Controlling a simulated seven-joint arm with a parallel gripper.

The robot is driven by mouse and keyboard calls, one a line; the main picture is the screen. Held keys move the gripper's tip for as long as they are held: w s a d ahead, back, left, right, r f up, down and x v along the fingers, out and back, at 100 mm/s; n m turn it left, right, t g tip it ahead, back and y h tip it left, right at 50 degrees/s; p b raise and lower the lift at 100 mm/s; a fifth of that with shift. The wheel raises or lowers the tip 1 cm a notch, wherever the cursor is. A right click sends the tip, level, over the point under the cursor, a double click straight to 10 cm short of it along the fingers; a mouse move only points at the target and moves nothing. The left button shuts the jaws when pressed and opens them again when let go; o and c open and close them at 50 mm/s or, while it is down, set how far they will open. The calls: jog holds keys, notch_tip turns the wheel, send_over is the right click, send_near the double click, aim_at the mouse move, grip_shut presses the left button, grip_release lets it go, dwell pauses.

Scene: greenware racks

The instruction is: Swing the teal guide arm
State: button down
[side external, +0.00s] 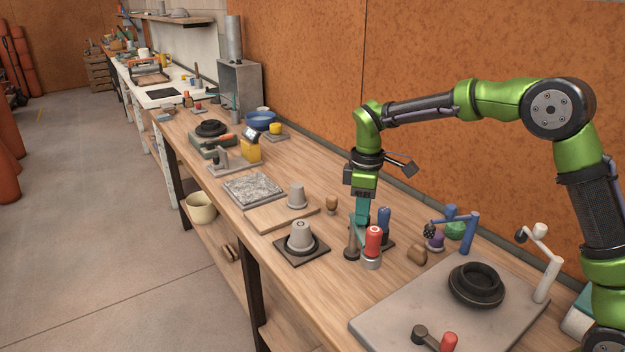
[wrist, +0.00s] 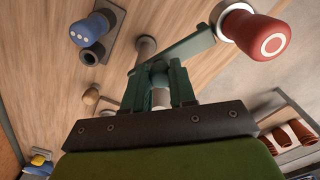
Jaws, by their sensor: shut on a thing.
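The teal guide arm (wrist: 192,46) is a flat bar in the wrist view, running from between my fingers up and right toward a red-capped post. My gripper (wrist: 159,88) is shut on its near end, around a pale upright piece. In the side view my gripper (side external: 361,220) points straight down with its teal fingers low over the bench, and they mostly hide the guide arm there. The red-capped post (side external: 373,240) stands just right of the fingers; its cap also shows in the wrist view (wrist: 257,36). A blue knob (side external: 384,214) stands behind on a dark plate.
A dark post (side external: 352,243) stands close in front of my fingers. At right are a brown block (side external: 417,254), a blue stand (side external: 467,235) and a grey slab (side external: 400,319) bearing a black ring.

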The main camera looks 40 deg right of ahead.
jog(key=shift+r, duration=0.1)
jog(key=c, duration=0.9)
grip_release()
notch_tip(320, 180, up, 17)
jog(key=shift+f, duration=0.1)
